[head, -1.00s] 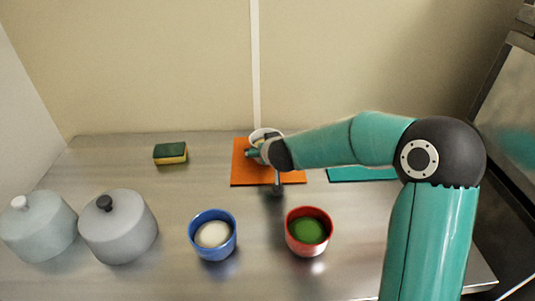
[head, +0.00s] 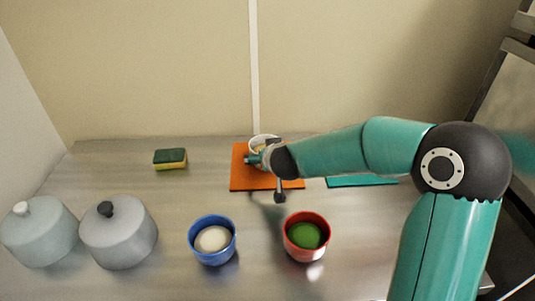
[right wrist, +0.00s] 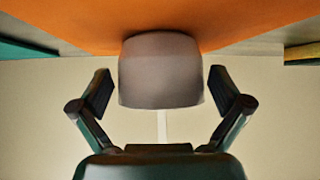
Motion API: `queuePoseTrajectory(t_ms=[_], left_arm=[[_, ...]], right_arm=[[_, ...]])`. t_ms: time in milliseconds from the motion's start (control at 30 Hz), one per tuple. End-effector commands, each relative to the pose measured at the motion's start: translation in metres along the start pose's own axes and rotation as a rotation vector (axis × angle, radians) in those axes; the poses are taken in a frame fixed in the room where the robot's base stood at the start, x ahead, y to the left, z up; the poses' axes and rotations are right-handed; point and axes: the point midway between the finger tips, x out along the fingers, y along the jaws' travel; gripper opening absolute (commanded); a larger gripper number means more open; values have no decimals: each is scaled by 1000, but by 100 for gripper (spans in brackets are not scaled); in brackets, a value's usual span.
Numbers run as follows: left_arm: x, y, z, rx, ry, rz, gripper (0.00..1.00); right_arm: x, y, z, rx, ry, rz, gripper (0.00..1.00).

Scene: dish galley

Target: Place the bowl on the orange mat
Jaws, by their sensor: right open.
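The white bowl (head: 261,141) stands upright on the far part of the orange mat (head: 243,179), partly hidden in the head view by my right gripper. My right gripper (head: 256,158) is at the near side of the bowl. In the right wrist view the bowl (right wrist: 161,72) shows grey between the two spread fingers, with a gap on each side, and the orange mat (right wrist: 75,28) lies beyond it. My right gripper (right wrist: 161,88) is open and holds nothing. My left gripper is not in view.
A blue bowl (head: 212,250) with pale contents and a red bowl (head: 306,250) with green contents stand in front. A teal mat (head: 360,182) lies right of the orange one. A sponge (head: 170,159) and two lidded grey pots (head: 118,240) (head: 40,240) are at left.

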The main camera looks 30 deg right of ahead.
Motion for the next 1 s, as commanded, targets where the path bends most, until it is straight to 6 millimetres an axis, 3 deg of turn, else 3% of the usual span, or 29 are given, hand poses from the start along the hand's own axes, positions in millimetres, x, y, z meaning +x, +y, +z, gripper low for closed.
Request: queuePoseTrajectory(t_ms=[200,400,600,1000], left_arm=[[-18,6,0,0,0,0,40],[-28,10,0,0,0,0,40],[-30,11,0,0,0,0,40],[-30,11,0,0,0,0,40]], right_arm=[[-50,0,-4,0,2,-2,100],[-80,-1,-3,-1,1,-2,100],[-90,0,-1,-1,0,0,100],[-89,-1,0,-1,0,0,100]])
